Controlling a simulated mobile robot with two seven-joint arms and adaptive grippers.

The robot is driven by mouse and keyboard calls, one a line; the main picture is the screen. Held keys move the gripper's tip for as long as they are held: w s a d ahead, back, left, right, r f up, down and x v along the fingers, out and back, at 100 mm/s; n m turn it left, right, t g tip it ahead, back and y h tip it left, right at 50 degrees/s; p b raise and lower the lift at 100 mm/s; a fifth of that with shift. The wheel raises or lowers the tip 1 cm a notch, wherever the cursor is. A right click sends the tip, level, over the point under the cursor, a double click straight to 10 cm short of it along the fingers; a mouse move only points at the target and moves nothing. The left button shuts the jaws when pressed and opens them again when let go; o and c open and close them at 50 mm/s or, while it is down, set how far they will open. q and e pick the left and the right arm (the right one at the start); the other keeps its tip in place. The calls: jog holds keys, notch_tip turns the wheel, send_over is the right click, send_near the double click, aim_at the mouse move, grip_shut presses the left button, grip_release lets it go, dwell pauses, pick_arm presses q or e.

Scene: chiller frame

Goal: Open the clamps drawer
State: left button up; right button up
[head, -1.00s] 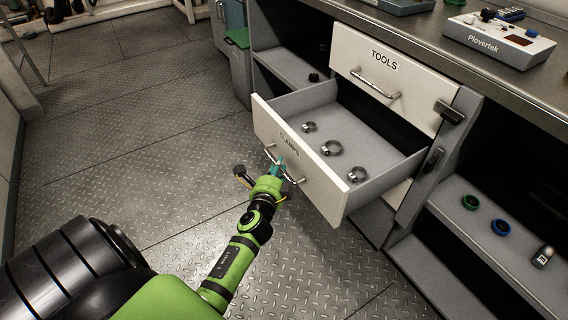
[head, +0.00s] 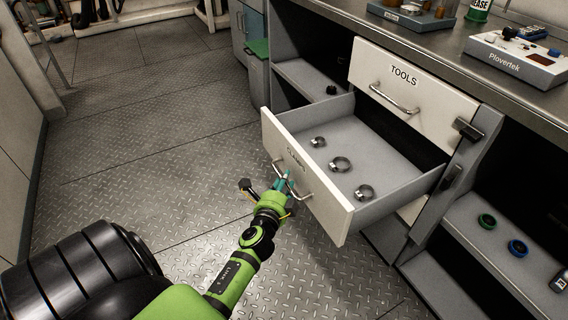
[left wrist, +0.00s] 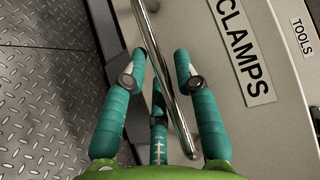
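The clamps drawer (head: 318,196) is pulled well out of the cabinet, with several metal ring clamps (head: 340,164) lying on its floor. Its front carries a CLAMPS label (left wrist: 243,52), partly hard to read in the head view. The drawer's bar handle (left wrist: 168,80) runs between the teal fingers of my left gripper (left wrist: 160,62). The fingers stand apart on both sides of the bar, with visible gaps near the tips, so the gripper is open around it. In the head view my left gripper (head: 285,182) is at the handle. My right gripper is out of view.
The TOOLS drawer (head: 410,95) above is shut. Open shelves with rings (head: 518,247) lie to the right. The Plovertek device (head: 518,60) stands on the worktop. Free metal floor (head: 150,140) lies in front of and left of the drawer.

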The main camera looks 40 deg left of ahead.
pick_arm(q)
jog(key=shift+s, duration=0.1)
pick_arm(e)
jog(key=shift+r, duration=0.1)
pick_arm(q)
jog(key=v, duration=1.2)
jog(key=shift+f, duration=0.1)
